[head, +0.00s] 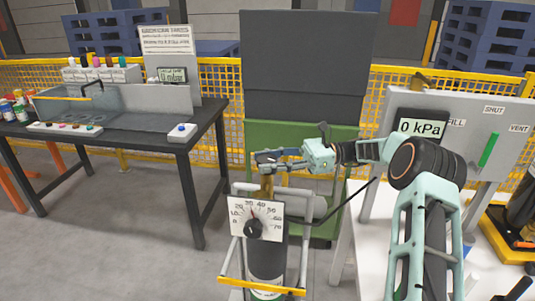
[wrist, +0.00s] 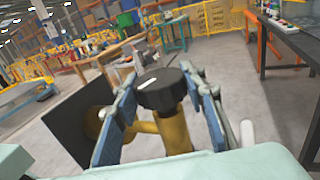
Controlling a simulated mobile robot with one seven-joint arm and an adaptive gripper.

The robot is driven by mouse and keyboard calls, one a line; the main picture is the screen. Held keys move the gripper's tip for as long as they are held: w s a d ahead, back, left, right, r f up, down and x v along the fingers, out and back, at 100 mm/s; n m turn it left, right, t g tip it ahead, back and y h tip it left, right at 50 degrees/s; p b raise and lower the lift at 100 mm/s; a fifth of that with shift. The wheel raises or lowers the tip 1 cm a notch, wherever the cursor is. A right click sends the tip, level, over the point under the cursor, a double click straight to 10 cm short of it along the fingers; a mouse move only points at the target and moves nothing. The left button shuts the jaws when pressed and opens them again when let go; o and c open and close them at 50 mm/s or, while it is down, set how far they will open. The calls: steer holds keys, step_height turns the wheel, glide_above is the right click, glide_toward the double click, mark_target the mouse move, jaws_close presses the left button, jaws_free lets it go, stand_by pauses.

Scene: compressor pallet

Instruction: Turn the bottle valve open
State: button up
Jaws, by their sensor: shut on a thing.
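The bottle valve has a brass body (head: 267,188) and a black knob (wrist: 162,90) with a white mark on top. My gripper (head: 267,160) reaches in from the right at the top of the valve. In the wrist view its blue finger pads stand on both sides of the knob, shut on it. In the head view the fingers largely hide the knob. The dark bottle (head: 267,258) stands upright below, in a grey frame with a yellow bar. A white dial plate (head: 242,207) with a black knob and a red pointer covers part of the bottle's upper end.
A grey panel (head: 500,118) at the right has FILL, SHUT and VENT labels, a green lever (head: 489,150) and a display (head: 422,127) reading 0 kPa. A dark table (head: 85,142) with tools stands at the left. A green and grey cabinet (head: 290,135) is behind my gripper.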

mark_target(267, 158)
steer(key=shift+a+n+g+h+p, duration=0.1)
steer(key=shift+n+g+h+p, duration=0.75)
steer(key=shift+n+g, duration=1.15)
steer(key=shift+m+g, duration=0.4)
steer(key=o, duration=1.2)
step_height(267, 158, up, 10)
